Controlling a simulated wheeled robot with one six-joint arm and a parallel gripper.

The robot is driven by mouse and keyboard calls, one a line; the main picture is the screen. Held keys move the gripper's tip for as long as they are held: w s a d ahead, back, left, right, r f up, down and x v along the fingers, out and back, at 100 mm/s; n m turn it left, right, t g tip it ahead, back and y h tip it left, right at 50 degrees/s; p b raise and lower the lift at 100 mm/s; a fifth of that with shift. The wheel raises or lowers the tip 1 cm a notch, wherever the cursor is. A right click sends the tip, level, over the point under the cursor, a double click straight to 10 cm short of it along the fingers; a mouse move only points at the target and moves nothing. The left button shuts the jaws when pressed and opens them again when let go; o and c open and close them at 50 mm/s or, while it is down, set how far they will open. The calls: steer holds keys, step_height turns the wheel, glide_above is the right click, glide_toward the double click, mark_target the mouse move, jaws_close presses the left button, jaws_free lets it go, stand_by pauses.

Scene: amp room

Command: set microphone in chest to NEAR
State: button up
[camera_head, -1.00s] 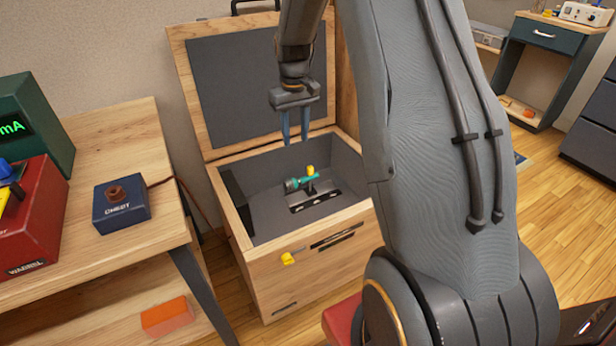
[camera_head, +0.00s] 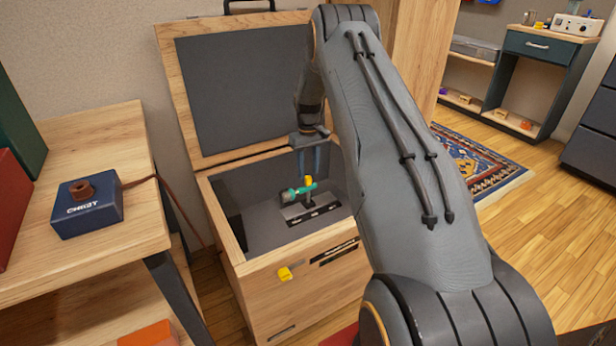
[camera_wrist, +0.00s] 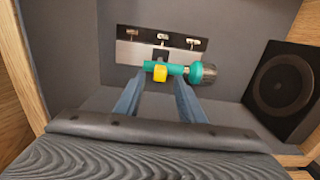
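The teal microphone (camera_head: 297,192) with a dark grey head sits on a small stand with a yellow knob (camera_head: 308,180) inside the open wooden chest (camera_head: 222,212). It also shows in the wrist view (camera_wrist: 187,69), lying crosswise in front of a metal plate (camera_wrist: 130,48) with several small marked positions. The position labels are too small to read. My gripper (camera_head: 310,160) points down into the chest, just behind the microphone. In the wrist view its two blue fingers (camera_wrist: 158,98) are apart, with nothing visibly held between them; the microphone lies beyond their tips.
The chest lid (camera_head: 240,80) stands open at the back. A dark speaker (camera_wrist: 283,90) is on an inner side wall. A wooden table (camera_head: 110,160) with a blue CHEST box (camera_head: 88,208) stands at left.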

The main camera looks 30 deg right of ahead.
mark_target(308, 177)
steer(key=shift+f, duration=1.55)
steer(key=shift+c, duration=0.4)
jaws_close()
steer(key=shift+a, duration=0.1)
